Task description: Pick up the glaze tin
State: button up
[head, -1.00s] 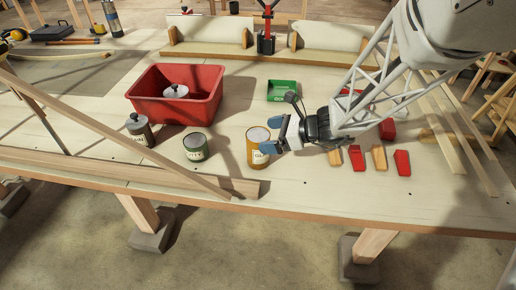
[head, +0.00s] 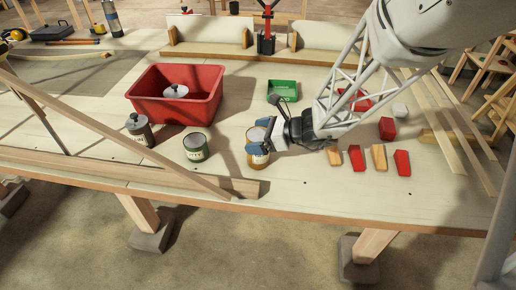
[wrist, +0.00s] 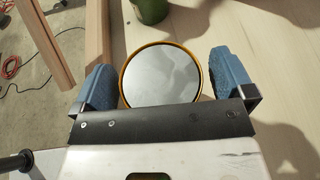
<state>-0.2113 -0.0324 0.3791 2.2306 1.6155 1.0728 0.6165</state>
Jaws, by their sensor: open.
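The glaze tin is an orange-yellow can (head: 257,161) with a pale lid and a partly hidden label, standing upright on the workbench. My gripper (head: 261,137) is at it from the right, with its blue fingers at the tin's upper part. In the wrist view, the tin's round grey top with an orange rim (wrist: 162,75) lies between the two blue fingers of my gripper (wrist: 163,72). The fingers are open, and a narrow gap seems to show on each side of the tin.
A green tin (head: 196,147) and a dark lidded tin (head: 140,131) stand to the left. Behind them is a red tub (head: 170,108) with a lidded thing inside. A green box (head: 283,91) stands behind. Red and wooden blocks (head: 379,157) lie right. A slanted lath (head: 110,131) crosses the left side.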

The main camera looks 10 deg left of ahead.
jog(key=c, duration=1.5)
jog(key=shift+r, duration=0.15)
jog(key=shift+r, duration=0.75)
notch_tip(320, 180, up, 2)
jog(key=shift+r, duration=0.1)
jog(key=s+d, duration=0.2)
jog(key=s, duration=0.2)
jog(key=s+d, duration=0.2)
jog(key=s, duration=0.3)
jog(key=s+d+r, duration=0.1)
jog(key=s+d, duration=0.2)
jog(key=s, duration=0.2)
jog(key=shift+s, duration=0.2)
